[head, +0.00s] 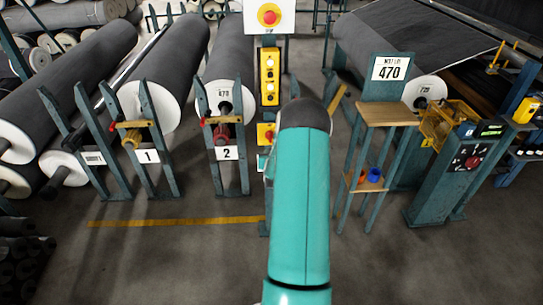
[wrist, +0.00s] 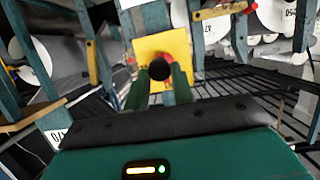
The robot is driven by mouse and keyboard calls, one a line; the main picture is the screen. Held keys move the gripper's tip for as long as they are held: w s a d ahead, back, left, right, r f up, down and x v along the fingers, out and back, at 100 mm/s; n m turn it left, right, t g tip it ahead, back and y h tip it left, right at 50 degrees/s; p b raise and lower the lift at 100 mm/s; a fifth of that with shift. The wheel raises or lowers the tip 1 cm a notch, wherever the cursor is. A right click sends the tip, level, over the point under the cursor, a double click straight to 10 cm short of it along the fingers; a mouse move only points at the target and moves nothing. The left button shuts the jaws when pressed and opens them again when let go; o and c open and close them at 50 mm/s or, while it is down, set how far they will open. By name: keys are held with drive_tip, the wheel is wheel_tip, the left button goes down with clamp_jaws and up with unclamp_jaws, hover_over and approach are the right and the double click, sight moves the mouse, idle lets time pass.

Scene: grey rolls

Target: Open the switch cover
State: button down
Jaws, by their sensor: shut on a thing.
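A yellow switch box with a red part (head: 266,134) sits low on the post in the middle of the head view, partly hidden by my teal arm. In the wrist view a yellow plate (wrist: 178,43), which looks like this box, stands straight ahead with red showing near its middle. My gripper (wrist: 159,75) is in front of the plate, its two green fingers shut on a dark round knob (wrist: 159,69). The knob hides part of the red area. Whether the knob belongs to the switch cover I cannot tell. The head view hides my gripper behind the arm.
A yellow button box (head: 269,77) and a red stop button (head: 268,15) are higher on the post. Grey rolls (head: 168,70) on stands are at left. A wooden-topped stand (head: 388,113) and a control cabinet (head: 462,170) are at right. The front floor is clear.

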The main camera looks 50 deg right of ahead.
wheel_tip(320, 180, up, 14)
drive_tip(key=w+d+g+y, duration=0.1)
drive_tip(key=g+y, duration=0.5)
drive_tip(key=y, duration=0.1)
drive_tip(key=shift+w+d, duration=0.15)
drive_tip(key=shift+d, duration=0.1)
idle(0.4)
drive_tip(key=c, duration=1.2)
unclamp_jaws()
drive_tip(key=shift+w+d+f, duration=0.1)
drive_tip(key=shift+f, duration=0.15)
drive_tip(key=shift+r, duration=0.1)
drive_tip(key=v, duration=1.4)
drive_tip(key=shift+r, duration=0.1)
